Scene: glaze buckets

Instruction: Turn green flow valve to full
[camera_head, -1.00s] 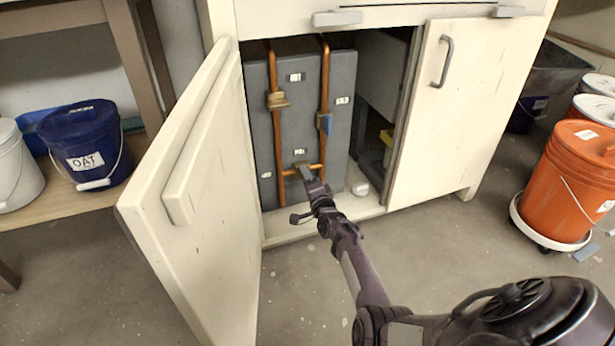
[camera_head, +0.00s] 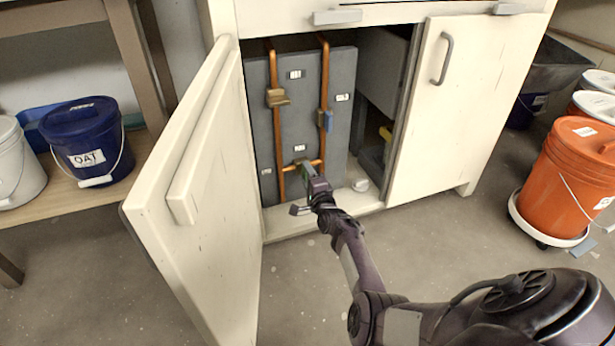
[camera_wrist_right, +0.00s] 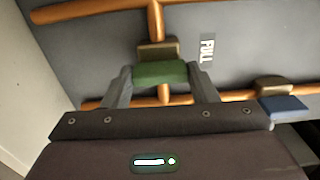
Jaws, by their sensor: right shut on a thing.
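The green flow valve handle (camera_wrist_right: 160,72) sits between the two fingers of my right gripper (camera_wrist_right: 160,78) in the right wrist view. The gripper is shut on it, with one finger on each side. The handle joins a brass-brown valve body (camera_wrist_right: 158,50) on a copper pipe. A "FULL" label (camera_wrist_right: 207,52) on the grey panel is just right of the valve. In the head view the right gripper (camera_head: 307,170) reaches the low cross pipe inside the open cabinet, and a bit of green shows at its fingers. My left gripper is in neither view.
The blue-handled valve (camera_head: 325,121) and a brass-coloured valve (camera_head: 278,98) sit higher on the grey panel (camera_head: 300,118). The open cabinet door (camera_head: 215,200) stands left of my arm; the closed door (camera_head: 450,110) is to the right. An orange bucket (camera_head: 567,185) stands far right.

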